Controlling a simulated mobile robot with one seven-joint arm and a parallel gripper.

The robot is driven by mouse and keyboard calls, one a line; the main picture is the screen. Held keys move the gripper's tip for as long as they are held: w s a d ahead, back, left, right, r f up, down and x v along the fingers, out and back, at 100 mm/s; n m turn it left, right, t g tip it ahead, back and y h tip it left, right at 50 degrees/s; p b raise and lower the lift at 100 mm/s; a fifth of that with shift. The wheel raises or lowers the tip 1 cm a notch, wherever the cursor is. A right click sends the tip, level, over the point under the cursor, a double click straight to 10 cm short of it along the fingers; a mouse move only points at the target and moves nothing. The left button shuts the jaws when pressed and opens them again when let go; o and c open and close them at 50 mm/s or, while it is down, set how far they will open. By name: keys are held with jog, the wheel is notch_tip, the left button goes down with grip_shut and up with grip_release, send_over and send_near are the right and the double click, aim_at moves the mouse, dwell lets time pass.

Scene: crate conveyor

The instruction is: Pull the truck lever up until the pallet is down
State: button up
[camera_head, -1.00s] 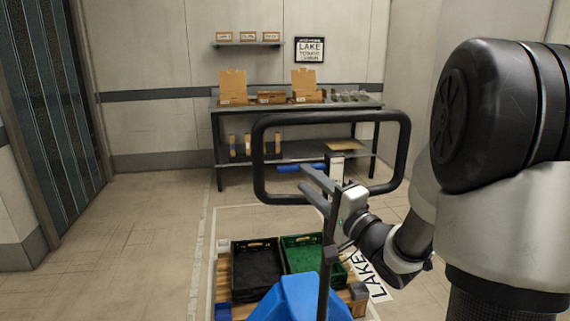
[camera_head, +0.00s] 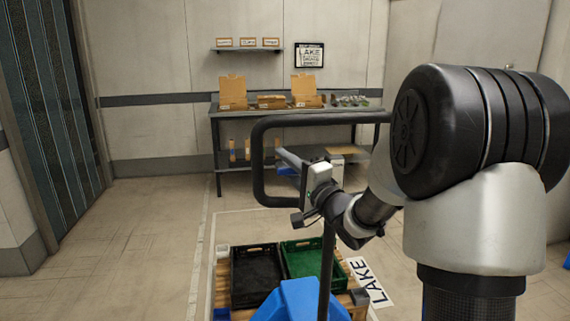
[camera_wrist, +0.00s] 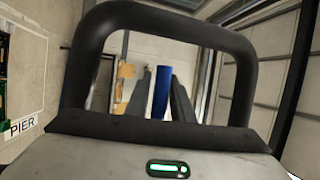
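The truck shows in the head view as a blue body (camera_head: 292,298) with a black loop handle (camera_head: 258,160); the loop also frames the wrist view (camera_wrist: 160,18). The blue lever (camera_head: 285,171) shows inside the loop and is partly hidden by my gripper. In the wrist view the lever (camera_wrist: 162,92) appears between my two grey fingers. My gripper (camera_head: 289,159) reaches through the loop and is open; contact with the lever cannot be told. The wooden pallet (camera_head: 222,272) carries a black crate (camera_head: 234,268) and a green crate (camera_head: 318,243). Its height is unclear.
A shelf table (camera_head: 215,130) with cardboard boxes (camera_head: 232,91) stands against the back wall. A small wall shelf (camera_head: 245,50) hangs above. The floor to the left (camera_head: 140,240) is clear. A floor label (camera_head: 370,283) lies right of the pallet.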

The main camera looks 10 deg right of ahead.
grip_shut()
jog(key=shift+r, duration=0.1)
jog(key=r+m+p, duration=0.1)
jog(key=m, duration=0.1)
jog(key=d+r+m+t+h+p, duration=0.1)
jog(key=m, duration=0.1)
jog(key=r+m+t, duration=0.1)
jog(key=r, duration=0.1)
jog(key=shift+d+m+p, duration=0.15)
jog(key=shift+m+p, duration=0.25)
jog(key=shift+o, duration=1.9)
grip_release()
